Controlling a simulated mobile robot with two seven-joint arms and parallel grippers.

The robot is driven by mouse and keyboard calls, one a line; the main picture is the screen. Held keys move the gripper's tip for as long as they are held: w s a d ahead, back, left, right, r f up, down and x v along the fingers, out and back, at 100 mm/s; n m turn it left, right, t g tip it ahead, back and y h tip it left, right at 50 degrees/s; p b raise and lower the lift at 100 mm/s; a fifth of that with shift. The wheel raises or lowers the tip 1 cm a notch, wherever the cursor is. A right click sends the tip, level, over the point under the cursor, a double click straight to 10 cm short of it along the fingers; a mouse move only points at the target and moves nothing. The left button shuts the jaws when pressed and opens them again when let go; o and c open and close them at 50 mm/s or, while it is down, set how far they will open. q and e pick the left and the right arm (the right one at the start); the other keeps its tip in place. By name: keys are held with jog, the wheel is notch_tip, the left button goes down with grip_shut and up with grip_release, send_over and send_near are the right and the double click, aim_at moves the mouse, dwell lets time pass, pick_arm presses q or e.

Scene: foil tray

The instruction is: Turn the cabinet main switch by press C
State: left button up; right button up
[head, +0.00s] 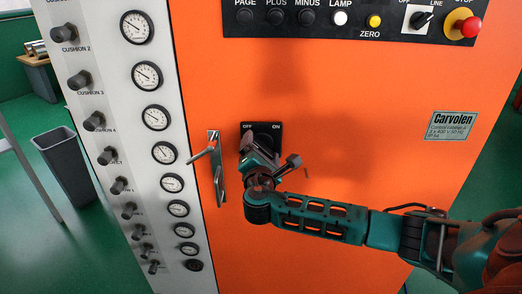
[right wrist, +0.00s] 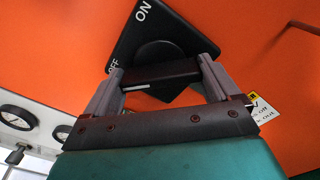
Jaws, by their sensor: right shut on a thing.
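The cabinet main switch is a black plate (head: 275,128) on the orange door, with OFF at its upper left and ON at its upper right. The plate (right wrist: 145,42) also fills the middle of the right wrist view. My right gripper (head: 259,148) is at the switch, its fingers on either side of the black switch handle (right wrist: 165,73) and shut on it. A white line shows on the handle between the fingers. In the head view the gripper hides most of the handle, so its exact setting is hard to tell. My left gripper is not in view.
A metal door handle (head: 218,172) stands out just left of the switch. A panel of gauges and knobs (head: 160,153) runs down the left. Buttons and a red stop knob (head: 468,26) sit above. A yellow-and-white label (right wrist: 264,108) is beside the gripper.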

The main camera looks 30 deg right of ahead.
pick_arm(q)
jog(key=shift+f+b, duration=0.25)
jog(key=shift+b, duration=0.05)
pick_arm(e)
jog(key=shift+f+m, duration=0.15)
jog(key=shift+m, duration=0.25)
jog(key=shift+m+b, duration=0.35)
jog(key=shift+m, duration=0.35)
jog(key=m+b, duration=0.7)
jog(key=m, duration=0.4)
jog(key=shift+m, duration=0.3)
jog(key=shift+m+b, duration=0.75)
jog(key=shift+m, duration=0.35)
jog(key=shift+m+b, duration=0.4)
jog(key=shift+m, duration=0.5)
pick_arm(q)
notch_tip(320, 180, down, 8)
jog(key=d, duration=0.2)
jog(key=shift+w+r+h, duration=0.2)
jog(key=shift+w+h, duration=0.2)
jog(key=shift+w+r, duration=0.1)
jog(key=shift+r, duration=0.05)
pick_arm(e)
jog(key=shift+m, duration=0.3)
